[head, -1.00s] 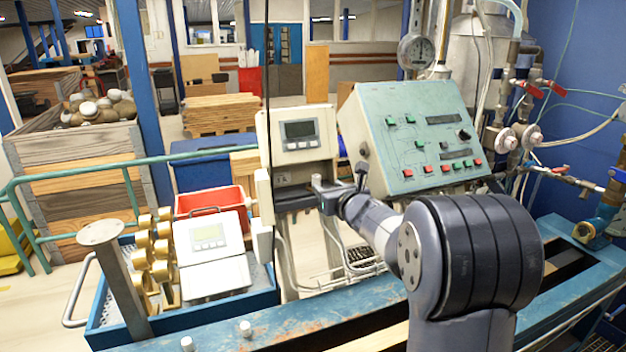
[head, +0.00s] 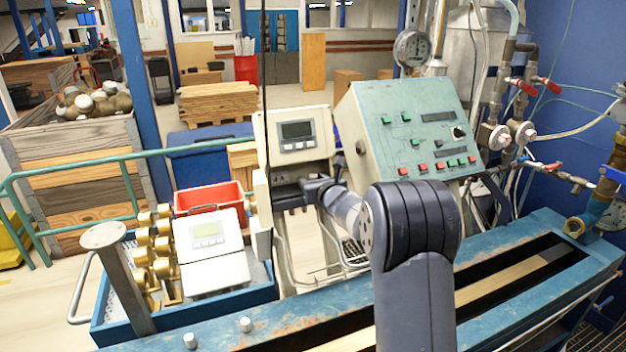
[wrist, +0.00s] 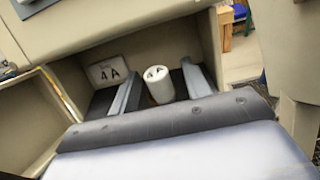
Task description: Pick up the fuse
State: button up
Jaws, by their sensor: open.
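The fuse (wrist: 158,86) is a small white cylinder marked "4 A", standing inside a beige recess in the wrist view. A white "4 A" label plate (wrist: 108,71) is on the recess wall behind it, to the left. My gripper (wrist: 160,93) is open. Its two grey fingers show to the left and right of the fuse, with gaps visible on both sides. In the head view my gripper (head: 292,193) is at the lower opening of the beige meter cabinet (head: 296,150). The fuse is hidden there.
A green sloped control panel (head: 410,135) stands close to the right of my arm. A blue tray (head: 215,308) with brass fittings and a white meter (head: 210,245) is at lower left. A blue bench rail (head: 285,322) runs across the front.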

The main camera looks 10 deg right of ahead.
jog(key=shift+c, duration=0.5)
grip_shut()
